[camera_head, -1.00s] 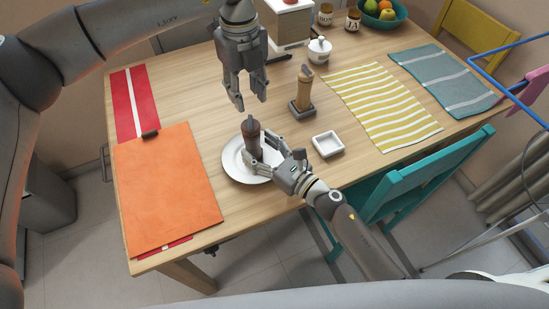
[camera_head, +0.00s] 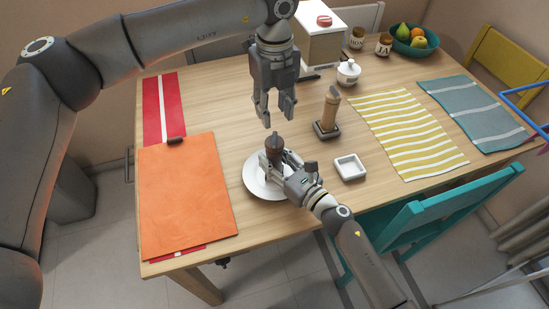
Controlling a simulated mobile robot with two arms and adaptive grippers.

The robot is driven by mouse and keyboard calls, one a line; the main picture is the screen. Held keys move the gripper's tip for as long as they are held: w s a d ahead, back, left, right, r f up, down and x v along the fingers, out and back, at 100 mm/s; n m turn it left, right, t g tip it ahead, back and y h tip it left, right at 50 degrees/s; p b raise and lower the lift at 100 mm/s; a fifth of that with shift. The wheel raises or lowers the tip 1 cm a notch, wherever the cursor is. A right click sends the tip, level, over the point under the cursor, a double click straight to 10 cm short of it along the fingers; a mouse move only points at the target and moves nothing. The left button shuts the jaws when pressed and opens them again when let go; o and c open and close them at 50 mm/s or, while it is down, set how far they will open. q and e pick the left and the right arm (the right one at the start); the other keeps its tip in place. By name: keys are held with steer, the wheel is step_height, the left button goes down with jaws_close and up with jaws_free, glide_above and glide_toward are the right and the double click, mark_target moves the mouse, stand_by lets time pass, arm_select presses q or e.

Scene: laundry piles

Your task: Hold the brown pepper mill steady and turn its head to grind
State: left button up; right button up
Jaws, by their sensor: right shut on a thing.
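The brown pepper mill (camera_head: 274,142) stands upright over the white plate (camera_head: 254,186), its dark head and top knob showing. My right gripper (camera_head: 271,162) is shut around the mill's body from the front right, hiding its lower part. My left gripper (camera_head: 278,121) points down just above the mill's head. Its fingers are apart with nothing between them, and the tips are close over the knob. Whether they touch it I cannot tell.
A white lidded pot (camera_head: 348,72) is behind.

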mark_target(274, 138)
arm_select(q)
steer(key=o, duration=0.4)
steer(key=shift+r, duration=0.15)
steer(key=shift+c, duration=0.2)
steer(key=shift+o, duration=1.3)
steer(key=shift+r+m, duration=0.25)
steer(key=shift+m, duration=0.25)
step_height(274, 138, down, 11)
steer(key=shift+s+r+m, duration=0.1)
steer(key=shift+r+m, duration=0.1)
steer(key=shift+m, duration=0.8)
steer(key=c, duration=1)
